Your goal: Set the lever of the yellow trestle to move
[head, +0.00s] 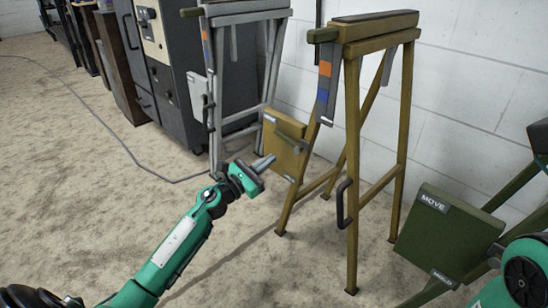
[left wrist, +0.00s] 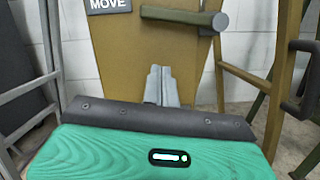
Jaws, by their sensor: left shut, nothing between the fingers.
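The yellow trestle (head: 351,150) stands right of centre in the head view. A yellow panel (head: 283,148) low on its left side carries a MOVE label at its top; the label (left wrist: 107,5) also shows in the left wrist view. A lever bar (left wrist: 183,17) lies across the panel, roughly level, with a round pivot at its right end. My left gripper (head: 265,162) is shut and empty, its fingers pointing at the panel. In the left wrist view the fingertips (left wrist: 160,72) show below the bar, apart from it in the picture. My right gripper is not in view.
A grey trestle (head: 213,85) stands behind to the left, beside dark cabinets. A green panel labelled MOVE (head: 445,235) stands at the right. A cable (head: 110,135) lies on the floor.

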